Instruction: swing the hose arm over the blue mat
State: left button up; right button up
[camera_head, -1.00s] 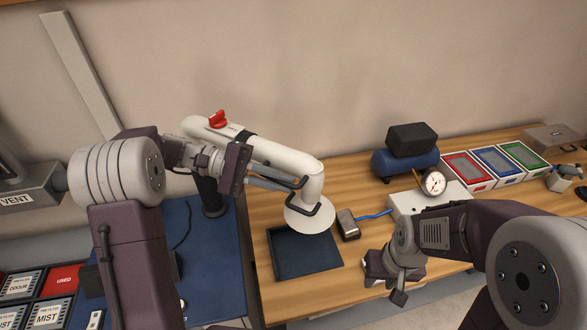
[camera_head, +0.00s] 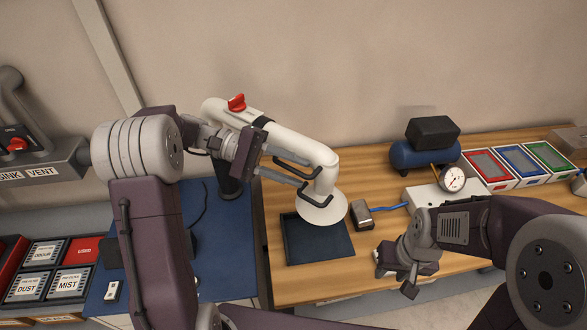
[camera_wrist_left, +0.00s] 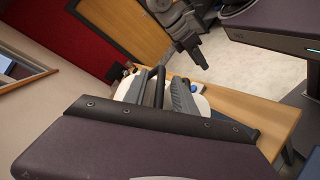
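The hose arm (camera_head: 285,143) is a thick white tube with a red knob on top. It runs from its dark post to a round white hood (camera_head: 321,210) above the back of a dark tray, right of the blue mat (camera_head: 225,265). A black handle is by the hood end. My left gripper (camera_head: 312,183) is at this handle, with its two fingers apart. In the left wrist view a black bar shows between the fingers (camera_wrist_left: 160,90); contact is unclear. My right gripper (camera_head: 406,275) is low over the table's front edge, away from the hose arm; its fingers are unclear.
The dark tray (camera_head: 318,248) is on the wooden table, with a small metal block (camera_head: 361,214) on a blue cable beside it. A gauge (camera_head: 452,178), a blue compressor (camera_head: 420,153) and coloured trays (camera_head: 520,158) stand right. Labelled bins (camera_head: 45,275) are at the left.

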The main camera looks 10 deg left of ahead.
pick_arm(q)
jog(key=v, duration=0.9)
jog(key=shift+b, duration=0.35)
jog(key=shift+d, duration=0.1)
